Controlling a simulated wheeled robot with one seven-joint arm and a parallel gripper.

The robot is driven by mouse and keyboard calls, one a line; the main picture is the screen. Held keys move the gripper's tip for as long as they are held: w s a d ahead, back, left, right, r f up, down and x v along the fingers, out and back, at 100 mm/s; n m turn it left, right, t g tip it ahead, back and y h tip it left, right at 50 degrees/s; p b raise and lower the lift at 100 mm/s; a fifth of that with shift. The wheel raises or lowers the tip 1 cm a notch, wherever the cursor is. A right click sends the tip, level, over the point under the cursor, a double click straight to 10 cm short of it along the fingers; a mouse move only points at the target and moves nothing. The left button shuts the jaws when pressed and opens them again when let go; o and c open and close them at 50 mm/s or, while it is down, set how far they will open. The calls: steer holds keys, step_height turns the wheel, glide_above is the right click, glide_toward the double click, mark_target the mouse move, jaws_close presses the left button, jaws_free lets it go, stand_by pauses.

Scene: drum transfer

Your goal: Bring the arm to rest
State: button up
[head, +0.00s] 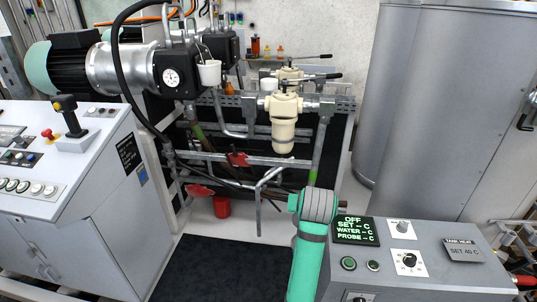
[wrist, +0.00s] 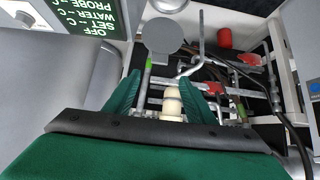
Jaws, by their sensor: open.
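My green arm (head: 306,262) rises at the bottom middle of the head view, just left of the grey control box, and ends at a grey ribbed joint. My gripper's fingers are not clear in the head view. In the wrist view my gripper (wrist: 160,78) shows two green fingers spread apart. Nothing is held between them. The cream filter housing (wrist: 172,102) shows in the gap, in the background beyond the fingers. It also hangs on the pipework in the head view (head: 284,120).
The control box display (head: 356,230) reads OFF, with a TANK HEAT SET 40 C sign (head: 463,250) beside it. A grey console (head: 75,195) stands left, a large tank (head: 450,120) right. A red container (head: 222,207) stands below the pipework. Dark floor mat (head: 215,270) is clear.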

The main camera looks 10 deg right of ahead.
steer(key=s+a+f+n+t, duration=0.1)
steer(key=s+a+f, duration=0.25)
steer(key=f, duration=0.45)
steer(key=s+a+f, duration=0.2)
steer(key=a+f, duration=0.2)
steer(key=f, duration=0.5)
steer(key=s+a+f+n+t, duration=0.1)
steer(key=s+a+f, duration=0.3)
steer(key=s, duration=0.2)
steer(key=s+a+f+t, duration=0.1)
steer(key=s+a+f, duration=0.3)
steer(key=s, duration=0.2)
steer(key=s+a+n+t+y, duration=0.1)
steer(key=s+a, duration=0.3)
steer(key=s, duration=0.4)
steer(key=s+a+n+t+y, duration=0.1)
steer(key=s+a, duration=0.4)
steer(key=s, duration=0.3)
steer(key=s+a+r+t, duration=0.1)
steer(key=s+a+r, duration=0.1)
steer(key=s+r, duration=0.2)
steer(key=s+a+r+y, duration=0.1)
steer(key=s+r, duration=0.4)
steer(key=s, duration=0.4)
steer(key=shift+s+a+t, duration=0.35)
steer(key=shift+a+t, duration=0.05)
